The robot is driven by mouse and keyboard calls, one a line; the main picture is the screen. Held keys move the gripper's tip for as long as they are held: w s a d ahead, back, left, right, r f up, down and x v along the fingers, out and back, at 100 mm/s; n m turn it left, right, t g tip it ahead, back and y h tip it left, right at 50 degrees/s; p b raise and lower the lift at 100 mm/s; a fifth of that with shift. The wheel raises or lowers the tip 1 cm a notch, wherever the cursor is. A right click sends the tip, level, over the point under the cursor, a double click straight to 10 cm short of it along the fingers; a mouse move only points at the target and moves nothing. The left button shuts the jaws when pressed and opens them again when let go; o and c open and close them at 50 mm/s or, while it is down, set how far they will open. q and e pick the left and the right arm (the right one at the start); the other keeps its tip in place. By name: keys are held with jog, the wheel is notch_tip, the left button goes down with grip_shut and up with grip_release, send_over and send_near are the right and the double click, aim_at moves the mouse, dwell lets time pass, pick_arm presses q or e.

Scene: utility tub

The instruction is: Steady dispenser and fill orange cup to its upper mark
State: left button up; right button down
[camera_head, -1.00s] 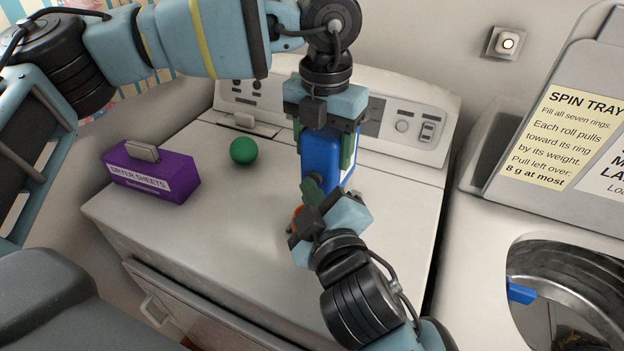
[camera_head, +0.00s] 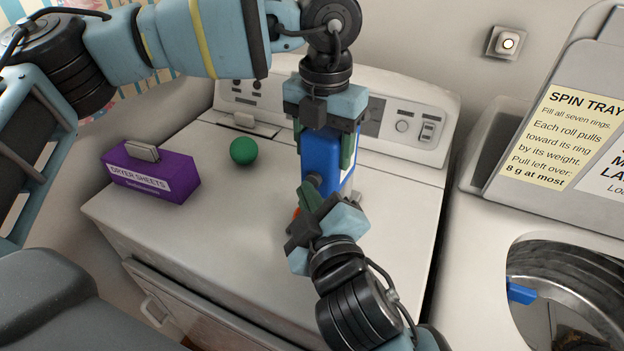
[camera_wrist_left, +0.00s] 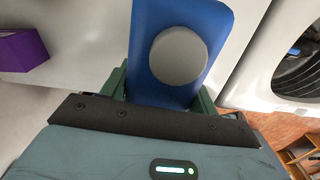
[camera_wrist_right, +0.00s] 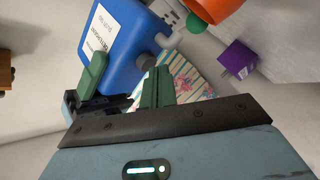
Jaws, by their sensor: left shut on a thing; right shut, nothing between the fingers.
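The blue detergent dispenser (camera_head: 318,158) stands on the white machine top. My left gripper (camera_head: 324,145) is shut around its upper sides from above; its round grey cap (camera_wrist_left: 178,57) shows in the left wrist view. A dark tap (camera_head: 313,180) sticks out low on the dispenser's front, also seen in the right wrist view (camera_wrist_right: 147,62). My right gripper (camera_head: 311,200) is shut and empty, close to the tap; I cannot tell if they touch. The orange cup (camera_wrist_right: 215,8) is cut off at the right wrist view's top. The head view mostly hides it; its mark and fill level are not visible.
A purple dryer-sheets box (camera_head: 152,172) and a green ball (camera_head: 243,151) stand to the left on the machine top (camera_head: 230,225). A control panel (camera_head: 415,118) rises behind. An open drum (camera_head: 570,290) with a blue piece is at the right.

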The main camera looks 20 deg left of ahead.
jog(key=shift+s, duration=0.5)
jog(key=shift+a, duration=0.1)
jog(key=s, duration=0.5)
jog(key=shift+a, duration=0.25)
dwell(0.5)
pick_arm(q)
jog(key=o, duration=1.8)
jog(key=shift+c, duration=0.2)
notch_tip(320, 180, up, 12)
jog(key=shift+r, duration=0.1)
